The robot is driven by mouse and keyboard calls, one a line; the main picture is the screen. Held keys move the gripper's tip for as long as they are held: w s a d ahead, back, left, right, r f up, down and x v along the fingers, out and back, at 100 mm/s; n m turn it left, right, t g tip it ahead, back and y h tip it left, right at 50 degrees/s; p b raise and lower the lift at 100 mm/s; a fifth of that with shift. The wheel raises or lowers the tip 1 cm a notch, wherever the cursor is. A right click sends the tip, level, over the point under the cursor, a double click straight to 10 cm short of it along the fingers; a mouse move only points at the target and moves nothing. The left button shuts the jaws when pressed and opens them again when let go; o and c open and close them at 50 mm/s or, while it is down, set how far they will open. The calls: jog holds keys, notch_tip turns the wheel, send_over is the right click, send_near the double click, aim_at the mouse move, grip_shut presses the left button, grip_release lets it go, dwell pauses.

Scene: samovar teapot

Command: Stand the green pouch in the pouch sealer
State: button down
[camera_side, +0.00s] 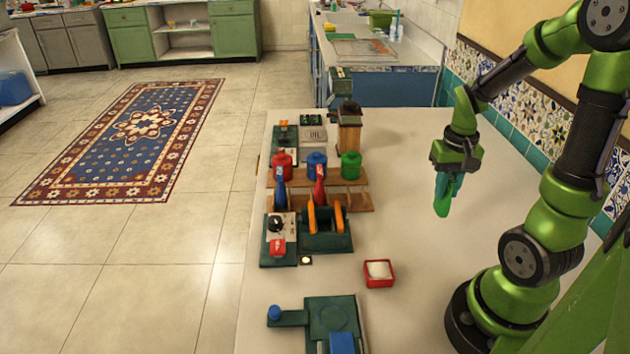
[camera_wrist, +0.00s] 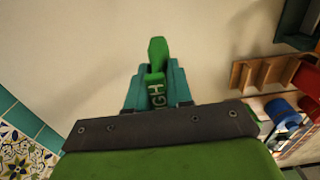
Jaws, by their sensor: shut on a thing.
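The green pouch (camera_side: 442,204) hangs below my gripper (camera_side: 448,181), high over the bare right part of the table. In the wrist view, the pouch (camera_wrist: 157,50) sticks out past the teal fingertips (camera_wrist: 157,78), with pale letters on it between them. My gripper is shut on it. A dark green unit with two upright orange plates (camera_side: 325,218), beside a panel with a black knob and red button (camera_side: 277,247), looks to be the pouch sealer. No pouch shows between its plates. It stands to the left of my gripper, well apart from it.
Behind the unit, a wooden rack (camera_side: 357,200) holds a blue pouch (camera_side: 280,197) and a red pouch (camera_side: 320,192), with red, blue and green canisters. A tall wooden grinder (camera_side: 349,130) stands behind. A red dish (camera_side: 379,273) and another green device (camera_side: 332,315) are nearer. The table's right side is clear.

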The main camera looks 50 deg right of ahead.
jog(key=shift+w+d+f, duration=0.8)
jog(key=shift+w+d, duration=0.75)
jog(key=shift+w, duration=0.25)
jog(key=shift+w+d+f, duration=0.8)
jog(key=shift+w+d, duration=0.75)
jog(key=shift+w, duration=0.25)
jog(key=shift+w+d+f, duration=0.8)
jog(key=shift+w+d, duration=0.75)
jog(key=shift+w, duration=0.25)
jog(key=shift+f, duration=0.1)
jog(key=c, duration=1)
grip_release()
